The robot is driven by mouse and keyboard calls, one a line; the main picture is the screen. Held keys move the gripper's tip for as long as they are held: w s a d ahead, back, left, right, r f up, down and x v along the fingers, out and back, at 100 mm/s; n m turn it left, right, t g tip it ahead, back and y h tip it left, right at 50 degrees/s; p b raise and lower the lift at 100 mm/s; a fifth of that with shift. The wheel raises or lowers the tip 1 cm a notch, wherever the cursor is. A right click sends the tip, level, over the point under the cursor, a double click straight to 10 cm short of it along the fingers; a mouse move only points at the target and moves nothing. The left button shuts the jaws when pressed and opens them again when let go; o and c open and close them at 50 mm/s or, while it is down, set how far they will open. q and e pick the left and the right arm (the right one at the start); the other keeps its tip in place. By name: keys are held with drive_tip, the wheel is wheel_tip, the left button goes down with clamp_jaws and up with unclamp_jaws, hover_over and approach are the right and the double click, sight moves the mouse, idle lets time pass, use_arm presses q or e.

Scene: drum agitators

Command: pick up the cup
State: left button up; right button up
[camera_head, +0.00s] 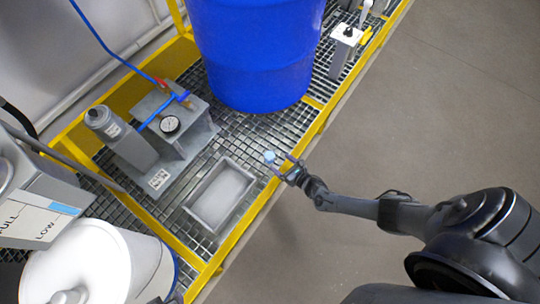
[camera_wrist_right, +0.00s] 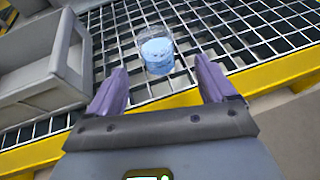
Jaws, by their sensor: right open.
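A small clear cup with light blue contents (camera_wrist_right: 156,54) stands on the metal grating in the right wrist view. It also shows as a small pale blue spot in the head view (camera_head: 269,157), near the yellow edge of the platform. My right gripper (camera_head: 283,166) is at the cup in the head view. In the right wrist view its two purple fingers (camera_wrist_right: 160,85) are apart, with the cup just beyond and between their tips. The fingers are open and nothing is held. My left gripper is not in view.
A grey tray (camera_head: 190,209) sits on the grating beside the cup. A large blue drum (camera_head: 255,50) stands behind it. A grey pump unit with a gauge (camera_head: 150,140) is to the left. The yellow platform edge (camera_head: 240,233) runs beneath my right arm.

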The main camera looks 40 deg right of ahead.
sight(274, 159)
drive_tip(key=b+x, duration=0.1)
drive_tip(key=x, duration=0.1)
drive_tip(key=b+x, duration=0.1)
drive_tip(key=x, duration=0.2)
drive_tip(key=shift+w+a+r+b, duration=0.1)
drive_tip(key=shift+a+b, duration=0.1)
drive_tip(key=shift+b, duration=0.1)
drive_tip(key=shift+w+d+f+b, duration=0.1)
drive_tip(key=shift+w+f+b, duration=0.05)
drive_tip(key=shift+f+b, duration=0.25)
drive_tip(key=b+x, duration=0.3)
drive_tip(key=shift+w+f, duration=0.25)
drive_tip(key=shift+f, duration=0.05)
drive_tip(key=shift+w+a, duration=0.25)
drive_tip(key=shift+w, duration=0.1)
drive_tip(key=shift+d, duration=0.1)
drive_tip(key=shift+c, duration=0.2)
drive_tip(key=shift+s, duration=0.1)
drive_tip(key=shift+c, duration=1.1)
drive_tip(key=c, duration=0.8)
drive_tip(key=shift+c, duration=0.2)
